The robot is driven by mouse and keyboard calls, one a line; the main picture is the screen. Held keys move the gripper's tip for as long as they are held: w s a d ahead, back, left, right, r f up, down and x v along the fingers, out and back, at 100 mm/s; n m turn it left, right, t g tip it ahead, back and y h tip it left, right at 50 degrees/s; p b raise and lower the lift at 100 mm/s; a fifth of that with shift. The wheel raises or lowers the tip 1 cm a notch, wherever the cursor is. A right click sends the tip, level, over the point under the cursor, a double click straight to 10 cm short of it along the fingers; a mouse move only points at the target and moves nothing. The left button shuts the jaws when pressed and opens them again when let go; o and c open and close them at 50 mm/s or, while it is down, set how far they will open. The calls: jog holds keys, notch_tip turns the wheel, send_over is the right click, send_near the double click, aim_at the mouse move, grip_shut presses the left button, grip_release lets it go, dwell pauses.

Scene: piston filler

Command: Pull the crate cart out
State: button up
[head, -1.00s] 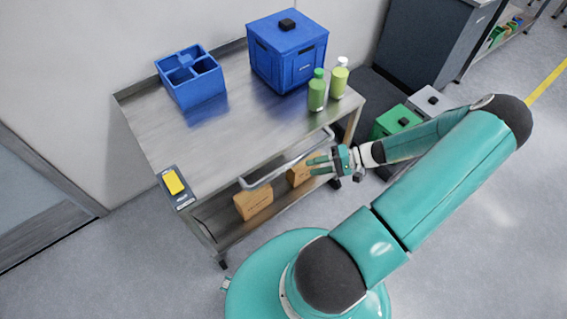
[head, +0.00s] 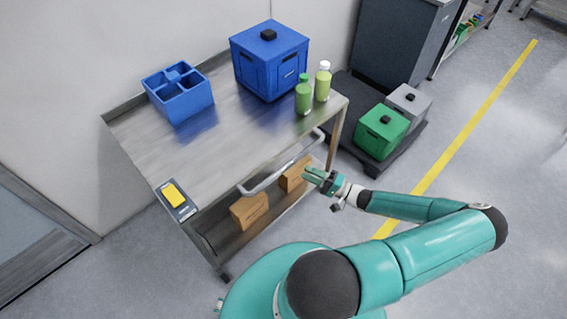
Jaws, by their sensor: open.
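A steel two-level cart (head: 150,150) stands against the wall with a blue lidded crate on top. Its grey bar handle (head: 280,168) runs along the front edge. My gripper (head: 309,176) is open and empty in front of the handle's right part, apart from it in the picture; the exact gap in depth is unclear. A low dark platform (head: 378,170) right of the steel cart bears a green crate (head: 383,130) and a grey crate (head: 409,102). I cannot tell for certain which one is the crate cart.
On the steel cart are a blue divided caddy (head: 178,95), the blue crate (head: 268,62), two green bottles (head: 303,97) and a yellow-topped device (head: 174,196). Cardboard boxes (head: 248,210) sit on its lower shelf. A dark cabinet (head: 400,45) stands behind. Floor at right is free.

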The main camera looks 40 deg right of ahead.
jog(key=x, duration=1)
jog(key=shift+c, duration=0.3)
grip_shut()
